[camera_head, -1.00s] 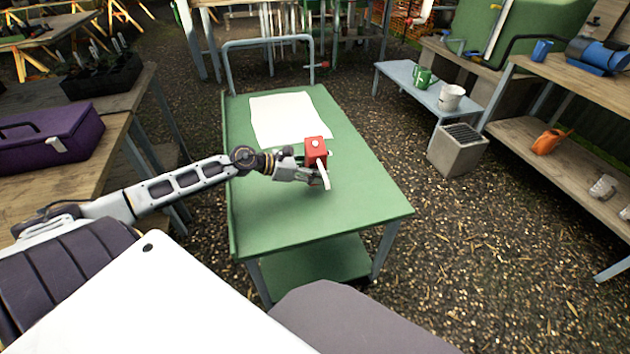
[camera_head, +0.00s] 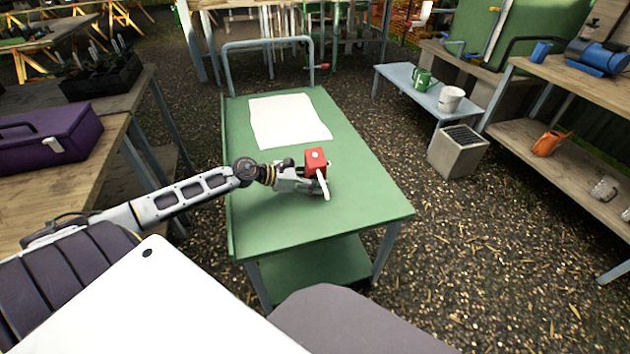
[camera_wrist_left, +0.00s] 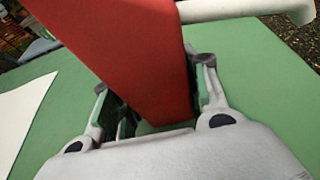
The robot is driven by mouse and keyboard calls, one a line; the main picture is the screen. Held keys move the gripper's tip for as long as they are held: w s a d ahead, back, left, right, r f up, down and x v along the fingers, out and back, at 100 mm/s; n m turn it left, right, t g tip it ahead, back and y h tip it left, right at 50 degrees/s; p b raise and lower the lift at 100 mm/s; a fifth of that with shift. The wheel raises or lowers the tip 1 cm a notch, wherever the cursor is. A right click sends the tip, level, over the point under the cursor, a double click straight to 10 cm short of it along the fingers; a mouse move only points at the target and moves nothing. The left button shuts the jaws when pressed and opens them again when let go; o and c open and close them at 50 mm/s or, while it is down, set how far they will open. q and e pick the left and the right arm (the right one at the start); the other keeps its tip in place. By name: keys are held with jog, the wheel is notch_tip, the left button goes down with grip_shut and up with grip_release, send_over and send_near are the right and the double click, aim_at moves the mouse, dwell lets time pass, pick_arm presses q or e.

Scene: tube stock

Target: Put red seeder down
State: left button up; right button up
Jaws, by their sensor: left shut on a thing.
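The red seeder (camera_head: 315,159) is a small red box with a white spout, over the middle of the green cart top (camera_head: 270,215). My left gripper (camera_head: 306,180) is shut on it. In the left wrist view, the red body (camera_wrist_left: 140,60) stands tilted between the two fingers (camera_wrist_left: 160,105), with the white spout (camera_wrist_left: 250,8) reaching right. The fingers hide part of its lower end, so I cannot tell whether it touches the cart top. My right gripper is not in view.
A white sheet (camera_head: 288,120) lies flat on the cart's far half. The near half of the cart top is bare. A purple toolbox (camera_head: 50,140) stands on the wooden bench at left. A grey bench (camera_head: 415,90) with a green can and white pot stands at right.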

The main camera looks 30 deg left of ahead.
pick_arm(q)
jog(key=o, duration=0.9)
jog(key=shift+f, duration=0.1)
jog(key=shift+c, duration=0.2)
jog(key=o, duration=0.4)
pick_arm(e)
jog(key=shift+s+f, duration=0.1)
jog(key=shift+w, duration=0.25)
pick_arm(q)
jog(key=shift+s+a+r, duration=0.1)
jog(key=shift+s+r, duration=0.05)
jog(key=shift+r, duration=0.05)
